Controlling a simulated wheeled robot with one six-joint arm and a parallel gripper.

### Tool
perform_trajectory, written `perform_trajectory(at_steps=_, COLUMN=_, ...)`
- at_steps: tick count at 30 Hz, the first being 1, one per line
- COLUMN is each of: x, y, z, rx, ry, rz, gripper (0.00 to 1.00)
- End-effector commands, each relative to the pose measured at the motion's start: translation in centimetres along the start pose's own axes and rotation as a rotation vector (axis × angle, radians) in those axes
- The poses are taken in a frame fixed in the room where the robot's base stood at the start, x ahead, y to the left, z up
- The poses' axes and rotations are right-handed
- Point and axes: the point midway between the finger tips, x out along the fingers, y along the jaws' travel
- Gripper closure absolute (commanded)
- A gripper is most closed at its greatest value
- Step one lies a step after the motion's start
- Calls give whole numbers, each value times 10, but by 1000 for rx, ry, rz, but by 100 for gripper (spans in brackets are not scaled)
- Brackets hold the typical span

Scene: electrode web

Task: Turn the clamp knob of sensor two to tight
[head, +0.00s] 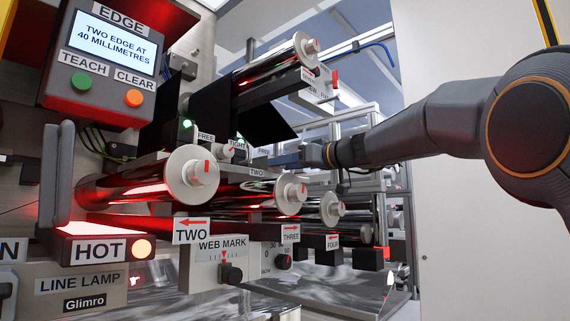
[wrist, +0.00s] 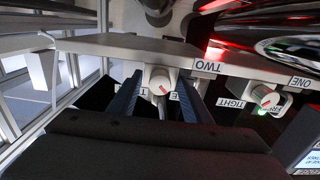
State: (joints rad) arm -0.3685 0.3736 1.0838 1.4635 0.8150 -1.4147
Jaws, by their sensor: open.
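The clamp knob of sensor two (wrist: 160,80) is a small pale knob with a red mark, below a grey rail in the wrist view. The label TWO (wrist: 206,66) is beside it. Labels next to the knob are mostly covered by my fingers; a T shows on its left and an E on its right. The red mark is slanted; I cannot tell surely which label it points to. My gripper (wrist: 160,90) is open, with one dark finger on each side of the knob. In the head view my gripper (head: 290,158) reaches in from the right and the knob is hidden.
Sensor one's knob (wrist: 264,96) sits to the right in the wrist view, with TIGHT and FREE labels and a green light. Shiny rollers (head: 196,174) with pale end caps lie close below in the head view. A display panel (head: 118,55) stands at the upper left.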

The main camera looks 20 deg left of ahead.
Motion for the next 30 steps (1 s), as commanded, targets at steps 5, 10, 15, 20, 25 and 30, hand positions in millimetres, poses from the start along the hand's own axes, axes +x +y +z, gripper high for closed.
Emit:
perform_trajectory(at_steps=5, x=0, y=0, z=0, rx=0, ry=0, rz=0, gripper=83)
perform_trajectory(at_steps=10, x=0, y=0, z=0, rx=1, ry=0, rz=0, gripper=97)
perform_trajectory(at_steps=15, x=0, y=0, z=0, rx=20, ry=0, rz=0, gripper=97)
perform_trajectory(at_steps=20, x=0, y=0, z=1, rx=81, ry=0, rz=0, gripper=97)
perform_trajectory(at_steps=25, x=0, y=0, z=1, rx=198, ry=1, rz=-1, gripper=97)
perform_trajectory(at_steps=30, x=0, y=-1, z=1, rx=353, ry=1, rz=-1, gripper=97)
